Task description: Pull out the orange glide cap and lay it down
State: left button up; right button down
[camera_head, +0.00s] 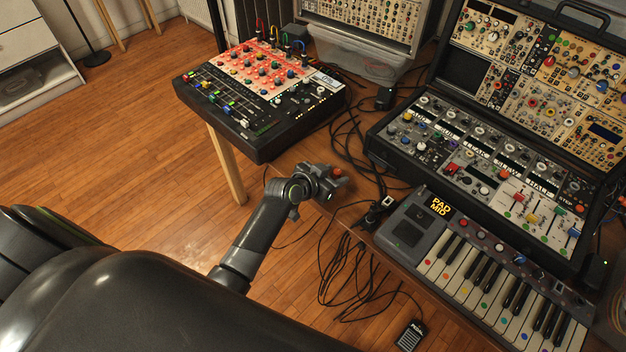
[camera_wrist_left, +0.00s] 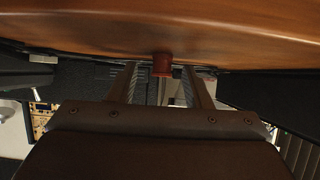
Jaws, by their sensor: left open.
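In the left wrist view, a small red-orange cap (camera_wrist_left: 162,65), which looks like the glide cap, sticks out from the edge of a brown wooden surface (camera_wrist_left: 160,25). My left gripper (camera_wrist_left: 162,78) is open, with one finger on each side of the cap and a gap to both. The cap sits near the fingertips. In the head view, my left gripper (camera_head: 333,182) is at the table's edge, below the mixer. A small red patch shows at its tip; I cannot tell whether that is the cap. My right gripper is not in view.
A mixer (camera_head: 262,92) stands on the table above my left gripper. An open synth case (camera_head: 480,150) and a keyboard (camera_head: 478,270) stand to the right. Loose black cables (camera_head: 345,270) hang beside the gripper. The wooden floor (camera_head: 120,130) at the left is clear.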

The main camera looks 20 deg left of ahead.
pick_arm(q)
jog(key=v, duration=1.6)
jog(key=shift+s+r, duration=0.2)
jog(key=shift+s, duration=0.2)
jog(key=shift+f, duration=0.1)
